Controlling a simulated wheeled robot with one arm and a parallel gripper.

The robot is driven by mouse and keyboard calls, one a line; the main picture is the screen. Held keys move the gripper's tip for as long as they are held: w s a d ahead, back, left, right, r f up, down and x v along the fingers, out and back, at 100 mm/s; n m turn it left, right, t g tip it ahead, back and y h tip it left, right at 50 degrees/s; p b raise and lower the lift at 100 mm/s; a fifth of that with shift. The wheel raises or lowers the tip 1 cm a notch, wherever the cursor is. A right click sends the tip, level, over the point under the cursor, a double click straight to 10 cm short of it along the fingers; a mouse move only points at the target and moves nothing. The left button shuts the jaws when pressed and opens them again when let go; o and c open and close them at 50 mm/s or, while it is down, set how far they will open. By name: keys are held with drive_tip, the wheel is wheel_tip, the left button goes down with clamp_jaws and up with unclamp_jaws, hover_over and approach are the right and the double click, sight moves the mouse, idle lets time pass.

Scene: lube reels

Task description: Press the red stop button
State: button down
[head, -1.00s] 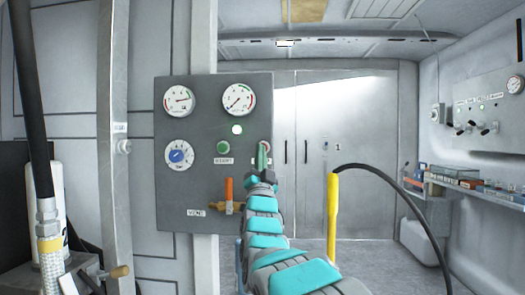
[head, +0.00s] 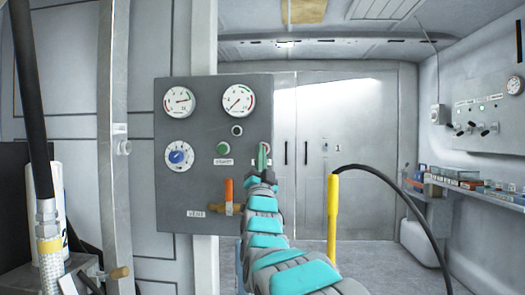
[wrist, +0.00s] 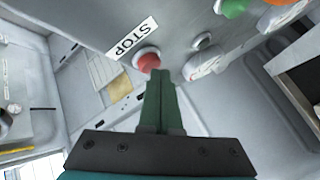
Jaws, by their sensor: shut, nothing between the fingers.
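The red stop button (wrist: 148,61) shows in the wrist view beside its STOP label (wrist: 131,38) on the grey panel (head: 205,185). My gripper (wrist: 160,74) is shut and empty, with its green fingertips at the button's edge. They look in contact or very close; I cannot tell which. In the head view my gripper (head: 264,148) is in front of the panel's right side and mostly hides the button. The small round lamp (head: 237,130) above the green start button (head: 223,148) is dark.
The panel also holds two white gauges (head: 180,101) (head: 238,101), a blue dial (head: 179,155) and an orange-handled valve (head: 229,190). A yellow nozzle with a black hose (head: 333,215) stands right of my arm. Floor is clear behind it.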

drive_tip(key=shift+w, duration=0.1)
idle(0.5)
drive_tip(key=shift+s+b, duration=0.65)
drive_tip(key=shift+s, duration=0.25)
drive_tip(key=shift+s, duration=0.1)
drive_tip(key=shift+s+a+b, duration=0.1)
drive_tip(key=shift+s+b, duration=1.2)
drive_tip(key=shift+s, duration=1.1)
